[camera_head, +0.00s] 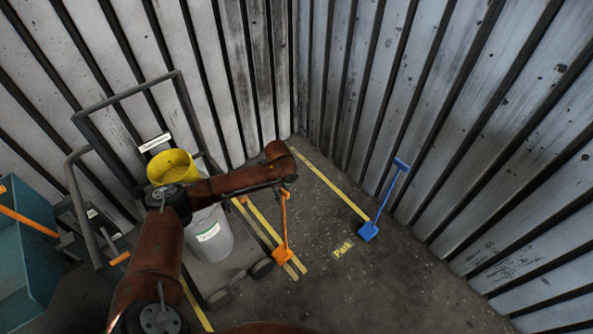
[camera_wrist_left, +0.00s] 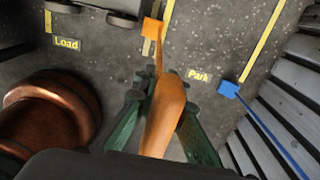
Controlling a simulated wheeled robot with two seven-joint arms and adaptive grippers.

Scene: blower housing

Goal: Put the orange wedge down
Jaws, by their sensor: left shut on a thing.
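The orange wedge (camera_head: 283,254) is a block on a long handle and hangs handle-up from my left gripper (camera_head: 287,184). In the left wrist view, the green fingers of my left gripper (camera_wrist_left: 161,103) are shut around the orange handle, with the wedge block (camera_wrist_left: 152,28) at its far end. The block shows over the yellow floor lines beside the cart's wheels. I cannot tell whether it touches the floor. My right gripper is not in view.
A blue wedge (camera_head: 368,231) with a long handle leans by the right wall, near a yellow "Park" marking (camera_head: 342,251). A teal container (camera_head: 25,255) stands left. The floor at front right is clear.

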